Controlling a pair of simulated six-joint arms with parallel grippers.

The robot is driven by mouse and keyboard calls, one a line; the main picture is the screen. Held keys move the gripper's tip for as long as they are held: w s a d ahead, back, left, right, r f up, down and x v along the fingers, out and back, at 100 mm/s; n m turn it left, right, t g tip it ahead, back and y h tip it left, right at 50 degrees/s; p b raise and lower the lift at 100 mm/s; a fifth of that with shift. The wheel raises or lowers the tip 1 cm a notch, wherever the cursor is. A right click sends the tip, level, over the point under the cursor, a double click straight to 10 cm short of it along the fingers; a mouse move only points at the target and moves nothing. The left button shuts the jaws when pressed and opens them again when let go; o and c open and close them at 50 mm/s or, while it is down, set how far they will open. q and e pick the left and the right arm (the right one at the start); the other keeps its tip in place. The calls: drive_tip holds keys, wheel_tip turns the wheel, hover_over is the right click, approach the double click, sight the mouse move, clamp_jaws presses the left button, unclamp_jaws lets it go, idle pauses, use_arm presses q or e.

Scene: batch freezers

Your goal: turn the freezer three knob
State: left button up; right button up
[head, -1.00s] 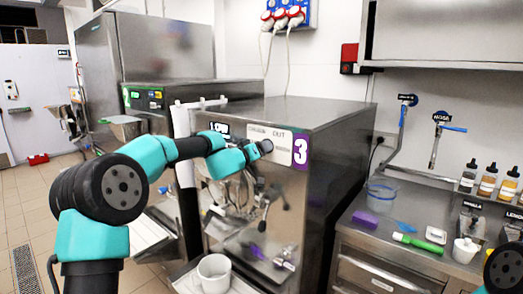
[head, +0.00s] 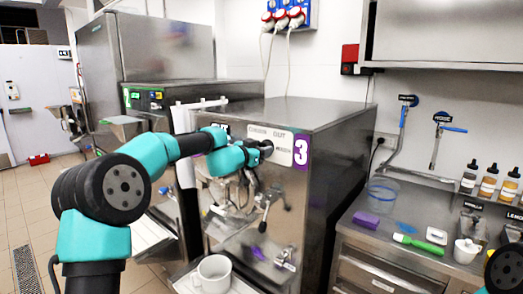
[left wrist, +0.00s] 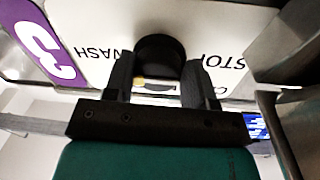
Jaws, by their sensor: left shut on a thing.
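Freezer three (head: 335,150) is the steel machine in the middle of the head view, with a purple "3" label (head: 301,150) on its front. Its black round knob (left wrist: 160,55) shows in the left wrist view, on a white plate (left wrist: 215,40) with upside-down words including "WASH". My left gripper (left wrist: 158,78) is shut on the knob, one dark finger on each side. In the head view the left gripper (head: 254,154) reaches the panel beside the "3" label and partly hides the knob. The knob's pointer cannot be made out. My right gripper is out of view.
Below the panel are the freezer's metal spout parts and a white cup (head: 212,273). A steel counter (head: 350,228) at right holds a purple sponge (head: 366,219), a green-handled tool (head: 418,244) and bottles. Another freezer (head: 155,95) stands to the left.

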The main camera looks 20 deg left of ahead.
use_arm(q)
drive_tip(key=shift+d, duration=0.2)
drive_tip(key=o, duration=0.9)
drive_tip(key=shift+d, duration=0.1)
drive_tip(key=v, duration=1.7)
drive_tip(key=shift+s+a+f, duration=0.15)
drive_tip(key=shift+a, duration=0.05)
